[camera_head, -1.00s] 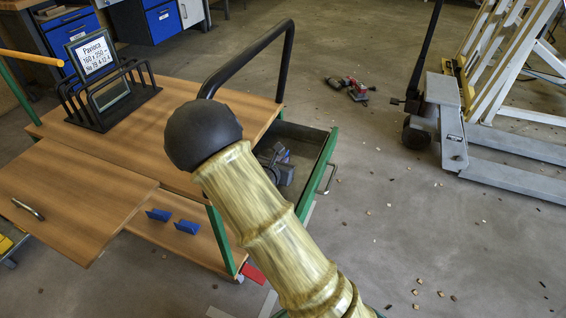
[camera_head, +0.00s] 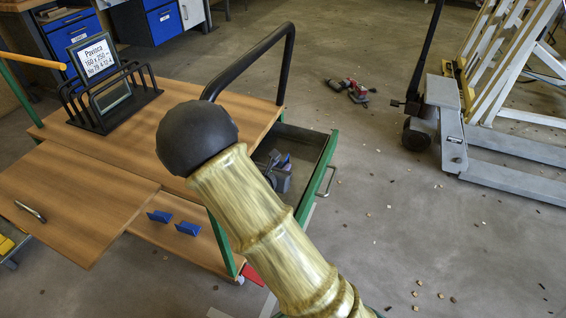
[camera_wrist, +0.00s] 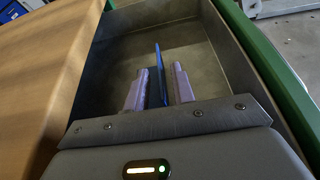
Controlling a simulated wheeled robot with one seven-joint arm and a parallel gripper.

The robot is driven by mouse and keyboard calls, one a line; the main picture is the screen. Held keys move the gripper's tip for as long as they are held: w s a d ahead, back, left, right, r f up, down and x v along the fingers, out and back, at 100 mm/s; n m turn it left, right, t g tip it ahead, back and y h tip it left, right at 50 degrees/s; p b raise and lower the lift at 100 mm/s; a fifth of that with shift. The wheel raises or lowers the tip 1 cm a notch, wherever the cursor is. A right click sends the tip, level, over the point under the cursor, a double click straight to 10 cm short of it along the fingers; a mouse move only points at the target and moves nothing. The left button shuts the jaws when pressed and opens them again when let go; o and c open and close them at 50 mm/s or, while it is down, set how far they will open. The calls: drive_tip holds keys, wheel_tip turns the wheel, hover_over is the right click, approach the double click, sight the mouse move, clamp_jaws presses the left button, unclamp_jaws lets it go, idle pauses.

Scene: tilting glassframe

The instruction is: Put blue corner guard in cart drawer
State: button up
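A blue corner guard (camera_wrist: 158,66) stands edge-on between the two pale purple fingers of my gripper (camera_wrist: 160,82) in the wrist view. The fingers look closed on it, and it sticks out past their tips. In the head view my gripper (camera_head: 281,172) is small and partly hidden behind my arm, inside the open cart drawer (camera_head: 321,166). The drawer's grey floor (camera_wrist: 205,62) lies below the guard in the wrist view; contact with it cannot be judged. Two more blue corner guards, a left one (camera_head: 159,215) and a right one (camera_head: 188,228), lie on the cart's lower shelf.
The drawer has a green front and grey walls, close around my gripper. The wooden cart top (camera_head: 150,120) carries a black rack (camera_head: 112,103) with a sign. A black handle bar (camera_head: 288,60) rises beside the drawer. A pallet truck (camera_head: 445,120) stands right; small scraps litter the floor.

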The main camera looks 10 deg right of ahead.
drive_tip(key=p+v, duration=0.2)
drive_tip(key=v, duration=0.6)
drive_tip(key=shift+s+a+r, duration=0.2)
drive_tip(key=shift+a, duration=0.05)
drive_tip(key=shift+s+d, duration=0.1)
drive_tip(key=shift+s, duration=0.1)
drive_tip(key=shift+a, duration=0.2)
drive_tip(key=shift+d, duration=0.1)
idle(0.5)
